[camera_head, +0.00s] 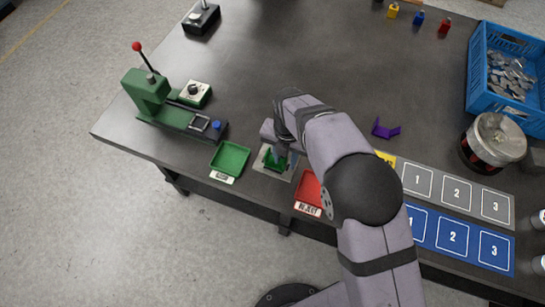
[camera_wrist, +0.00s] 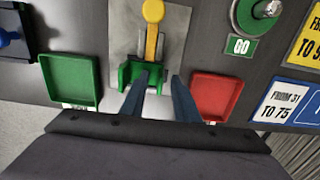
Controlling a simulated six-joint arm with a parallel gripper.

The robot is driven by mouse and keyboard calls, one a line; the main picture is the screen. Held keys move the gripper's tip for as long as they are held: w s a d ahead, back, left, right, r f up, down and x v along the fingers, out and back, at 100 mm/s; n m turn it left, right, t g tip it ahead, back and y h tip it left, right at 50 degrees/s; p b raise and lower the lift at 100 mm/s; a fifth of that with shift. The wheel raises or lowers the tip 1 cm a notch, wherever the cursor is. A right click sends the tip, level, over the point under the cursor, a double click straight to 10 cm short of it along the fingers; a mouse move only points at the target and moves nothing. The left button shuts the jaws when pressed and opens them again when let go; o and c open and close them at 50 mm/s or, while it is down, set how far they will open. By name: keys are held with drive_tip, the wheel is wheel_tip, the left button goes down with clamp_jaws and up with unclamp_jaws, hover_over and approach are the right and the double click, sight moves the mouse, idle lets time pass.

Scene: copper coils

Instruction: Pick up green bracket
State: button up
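The green bracket (camera_head: 275,163) sits on a grey plate near the table's front edge, between a green tray and a red tray. It also shows in the wrist view (camera_wrist: 128,74), at the near end of a yellow handle (camera_wrist: 153,40) on the plate. My gripper (camera_head: 284,145) is low over the bracket and partly covers it in the head view. In the wrist view, the two fingers (camera_wrist: 162,80) are apart. The left finger overlaps the bracket and the right one is just past its right side. I cannot tell whether either touches it.
The green tray (camera_head: 230,157) is left, the red REJECT tray (camera_head: 309,189) right. A green press (camera_head: 150,92) stands at the left. The middle table behind is clear.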

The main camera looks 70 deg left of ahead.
sight(285, 159)
drive_tip(key=shift+c, duration=0.3)
clamp_jaws()
wheel_tip(285, 159, up, 10)
drive_tip(key=b, duration=0.3)
drive_tip(key=shift+r+p, duration=1.5)
drive_tip(key=shift+p, duration=0.25)
